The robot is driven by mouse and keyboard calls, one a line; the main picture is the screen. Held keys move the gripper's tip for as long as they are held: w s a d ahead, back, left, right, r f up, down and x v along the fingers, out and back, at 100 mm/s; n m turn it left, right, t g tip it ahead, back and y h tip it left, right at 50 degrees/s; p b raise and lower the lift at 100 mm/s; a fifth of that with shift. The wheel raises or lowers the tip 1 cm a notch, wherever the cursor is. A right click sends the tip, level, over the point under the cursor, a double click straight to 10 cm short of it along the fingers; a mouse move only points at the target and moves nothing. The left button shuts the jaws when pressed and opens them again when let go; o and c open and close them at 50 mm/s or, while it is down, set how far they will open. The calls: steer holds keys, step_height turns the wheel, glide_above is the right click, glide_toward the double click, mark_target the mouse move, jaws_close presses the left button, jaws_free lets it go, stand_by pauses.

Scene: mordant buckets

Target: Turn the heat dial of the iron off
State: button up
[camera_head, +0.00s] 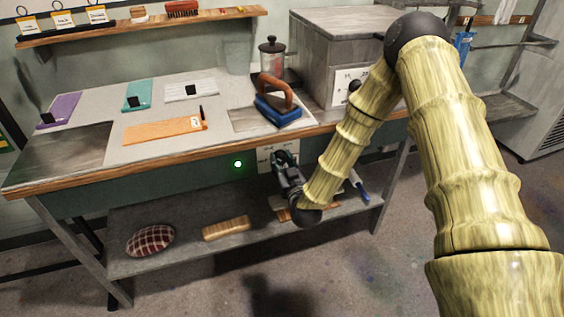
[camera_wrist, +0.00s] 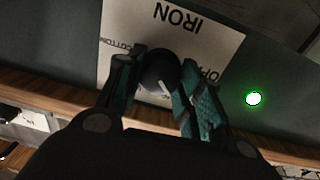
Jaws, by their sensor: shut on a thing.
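The heat dial (camera_wrist: 158,72) is a dark round knob with a pale pointer line, on a white panel marked IRON (camera_wrist: 205,38). The panel appears upside down in the wrist view. My gripper (camera_wrist: 163,78) is shut on the dial, one finger on each side. The pointer slants toward the lower right there; OFF is at the right of the dial and COTTON at the left. In the head view my gripper (camera_head: 284,162) is at the bench's front apron, hiding the dial and part of the panel (camera_head: 264,158). The blue iron (camera_head: 278,112) with a brown handle stands on the bench above.
A green light (camera_head: 238,164) glows on the apron left of the panel. The bench top (camera_head: 225,90) holds coloured cloths and an orange board (camera_head: 165,130). The lower shelf (camera_head: 185,252) holds a plaid cushion (camera_head: 150,240) and a wooden block (camera_head: 226,229).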

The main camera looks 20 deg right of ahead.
steer(key=n, duration=0.6)
steer(key=shift+a+b, duration=0.15)
steer(key=shift+b, duration=0.15)
steer(key=n+b, duration=0.1)
steer(key=n, duration=0.4)
steer(key=shift+n, duration=0.3)
steer(key=o, duration=1)
steer(key=shift+o, duration=0.2)
steer(key=shift+s, duration=0.1)
steer(key=s, duration=1.2)
steer(key=shift+d+f, duration=0.2)
steer(key=shift+f, duration=0.05)
steer(key=shift+w, duration=0.1)
